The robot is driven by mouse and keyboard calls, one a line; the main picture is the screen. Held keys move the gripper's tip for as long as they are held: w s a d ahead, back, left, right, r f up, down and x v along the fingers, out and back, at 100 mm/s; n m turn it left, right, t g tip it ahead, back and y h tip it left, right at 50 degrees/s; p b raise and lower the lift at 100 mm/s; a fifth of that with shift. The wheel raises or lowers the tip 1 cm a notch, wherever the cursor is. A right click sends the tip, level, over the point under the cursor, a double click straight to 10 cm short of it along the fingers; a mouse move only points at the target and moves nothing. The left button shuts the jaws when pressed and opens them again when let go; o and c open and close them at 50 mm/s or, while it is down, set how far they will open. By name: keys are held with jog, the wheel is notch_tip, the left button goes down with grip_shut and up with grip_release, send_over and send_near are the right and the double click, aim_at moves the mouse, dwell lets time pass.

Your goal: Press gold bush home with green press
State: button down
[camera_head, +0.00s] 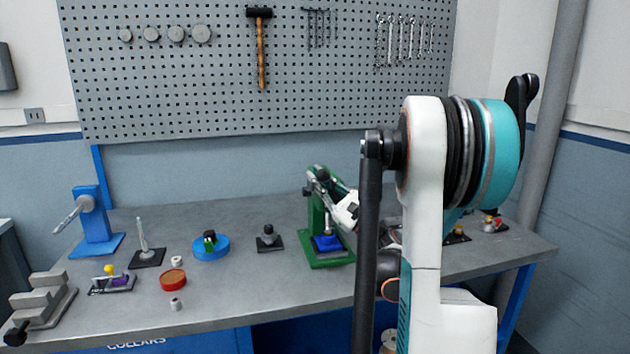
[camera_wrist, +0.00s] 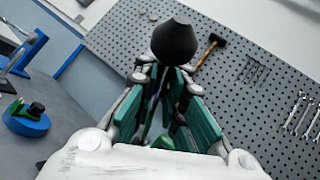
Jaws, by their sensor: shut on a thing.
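The green press (camera_head: 316,228) stands on the bench at the centre of the head view. A blue block (camera_head: 327,243) sits on its base, under the ram. The gold bush cannot be made out; the ram and my arm may hide it. My gripper (camera_head: 338,192) is at the upper right of the press. In the wrist view, my gripper (camera_wrist: 165,84) has its green-padded fingers around the press lever, with a dark rounded knob (camera_wrist: 175,42) showing just beyond the fingertips. The fingers hide most of the lever.
Left of the press stand a black-based post (camera_head: 269,238), a blue round stand (camera_head: 211,248), a red round dish (camera_head: 172,280) and a blue press (camera_head: 93,222). A grey vise (camera_head: 42,300) is at the far left. Small parts lie right, behind my arm.

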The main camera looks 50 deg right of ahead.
jog(key=shift+s+a+f+n+t+y+b, duration=0.15)
jog(key=shift+s+f+n+t+y, duration=0.1)
jog(key=shift+f+n+y, duration=0.3)
jog(key=shift+s+a+f+n+t+y+b, duration=0.1)
jog(key=shift+s+a+f+n+t+y, duration=0.1)
jog(key=shift+s+f+n+y, duration=0.3)
jog(key=shift+s+a+f+n+t+y+b, duration=0.15)
jog(key=shift+f+n+t+y, duration=0.15)
jog(key=shift+f+n, duration=0.4)
jog(key=shift+w, duration=0.1)
jog(key=c, duration=2)
grip_release()
jog(key=o, duration=0.3)
jog(key=shift+w+a, duration=0.2)
jog(key=shift+o, duration=0.2)
jog(key=shift+d+y, duration=0.1)
jog(key=shift+y, duration=0.15)
jog(key=shift+s+d, duration=0.1)
jog(key=shift+s, duration=0.05)
jog(key=v, duration=1.2)
jog(key=shift+r, duration=0.1)
